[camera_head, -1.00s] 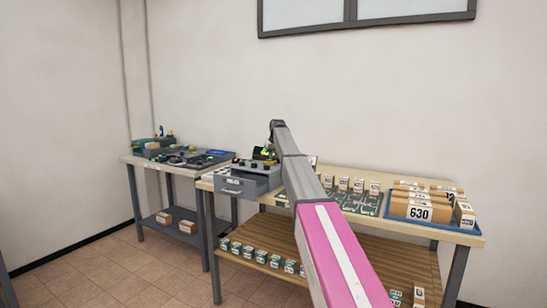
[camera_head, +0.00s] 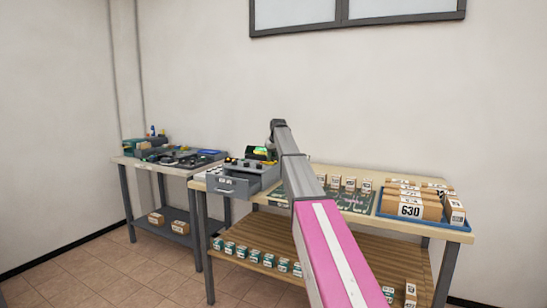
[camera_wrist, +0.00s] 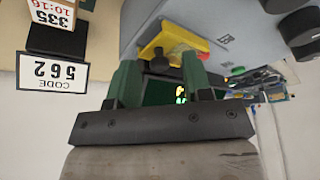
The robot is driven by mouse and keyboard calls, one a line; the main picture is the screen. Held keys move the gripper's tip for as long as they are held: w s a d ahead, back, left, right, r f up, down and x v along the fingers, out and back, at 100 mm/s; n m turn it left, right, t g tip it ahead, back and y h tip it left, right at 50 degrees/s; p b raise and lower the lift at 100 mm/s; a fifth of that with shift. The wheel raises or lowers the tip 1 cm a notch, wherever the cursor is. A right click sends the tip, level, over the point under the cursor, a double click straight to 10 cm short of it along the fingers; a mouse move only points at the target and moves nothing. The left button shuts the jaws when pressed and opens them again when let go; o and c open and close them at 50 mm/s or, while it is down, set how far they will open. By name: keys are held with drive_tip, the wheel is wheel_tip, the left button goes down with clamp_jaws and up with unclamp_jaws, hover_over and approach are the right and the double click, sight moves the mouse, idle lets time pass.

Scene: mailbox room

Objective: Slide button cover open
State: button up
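The button cover (camera_wrist: 175,42) is a yellow piece with a dark knob (camera_wrist: 160,62), on a grey console, in the upper middle of the upside-down wrist view. Part of a red button (camera_wrist: 204,57) shows beside the cover. My gripper (camera_wrist: 161,68) has two green fingers standing apart, with the knob showing between their tips. I cannot tell whether the fingers touch it. In the head view the console (camera_head: 246,173) sits on the left end of the wooden table. My arm hides most of the gripper there.
A card reading CODE 562 (camera_wrist: 52,74) stands near the console. A blue tray (camera_head: 450,229) with boxes is at the table's right end. Small boxes line the lower shelf (camera_head: 320,251). A second grey table (camera_head: 185,172) with devices stands left.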

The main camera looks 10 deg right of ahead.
drive_tip(key=v, duration=1)
drive_tip(key=shift+s+r, duration=0.2)
drive_tip(key=shift+r, duration=0.1)
drive_tip(key=shift+d, duration=0.1)
